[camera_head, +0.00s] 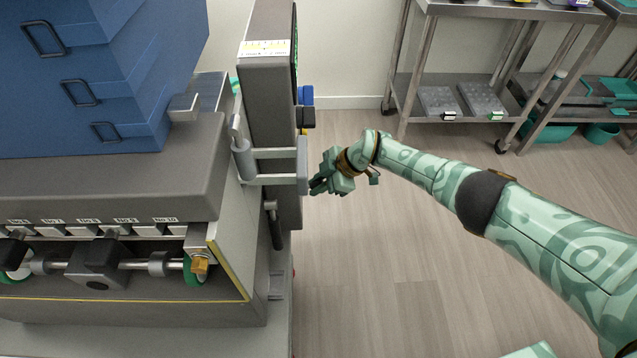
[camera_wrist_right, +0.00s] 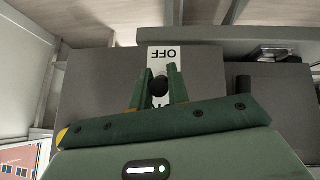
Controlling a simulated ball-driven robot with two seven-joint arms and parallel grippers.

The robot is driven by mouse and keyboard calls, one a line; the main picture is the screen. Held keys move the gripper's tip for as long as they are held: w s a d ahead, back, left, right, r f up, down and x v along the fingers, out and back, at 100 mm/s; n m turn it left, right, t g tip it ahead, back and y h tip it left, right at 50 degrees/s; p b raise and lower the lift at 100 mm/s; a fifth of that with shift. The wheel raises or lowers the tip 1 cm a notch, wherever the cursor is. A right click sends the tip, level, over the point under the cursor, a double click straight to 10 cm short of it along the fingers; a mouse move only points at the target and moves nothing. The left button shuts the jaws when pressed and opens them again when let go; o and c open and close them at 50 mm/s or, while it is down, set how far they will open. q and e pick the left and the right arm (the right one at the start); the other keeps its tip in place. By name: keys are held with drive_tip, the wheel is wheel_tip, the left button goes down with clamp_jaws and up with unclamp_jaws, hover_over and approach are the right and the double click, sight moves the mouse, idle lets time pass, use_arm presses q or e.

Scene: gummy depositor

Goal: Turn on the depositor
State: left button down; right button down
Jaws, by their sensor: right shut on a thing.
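The depositor (camera_head: 110,190) is a large grey machine with a blue hopper (camera_head: 100,80), filling the left of the head view. A tall grey control column (camera_head: 268,115) stands at its right end. My right gripper (camera_head: 315,187) is at the right face of this column, low down. In the right wrist view, my green fingers (camera_wrist_right: 160,74) are shut on a black switch knob (camera_wrist_right: 159,86) on a dark grey panel. A white label reading OFF (camera_wrist_right: 166,57), upside down in this view, lies just beyond the fingertips. The knob is hidden in the head view. My left gripper is not in view.
A blue button (camera_head: 306,95) and a black one (camera_head: 306,117) stick out of the column above my gripper. A grey bracket (camera_head: 275,180) juts out beside it. Steel shelving (camera_head: 470,90) stands at the back right. The floor between is clear.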

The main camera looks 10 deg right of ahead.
drive_tip(key=shift+d, duration=0.1)
drive_tip(key=c, duration=1.3)
unclamp_jaws()
drive_tip(key=shift+c, duration=0.2)
drive_tip(key=shift+r, duration=0.1)
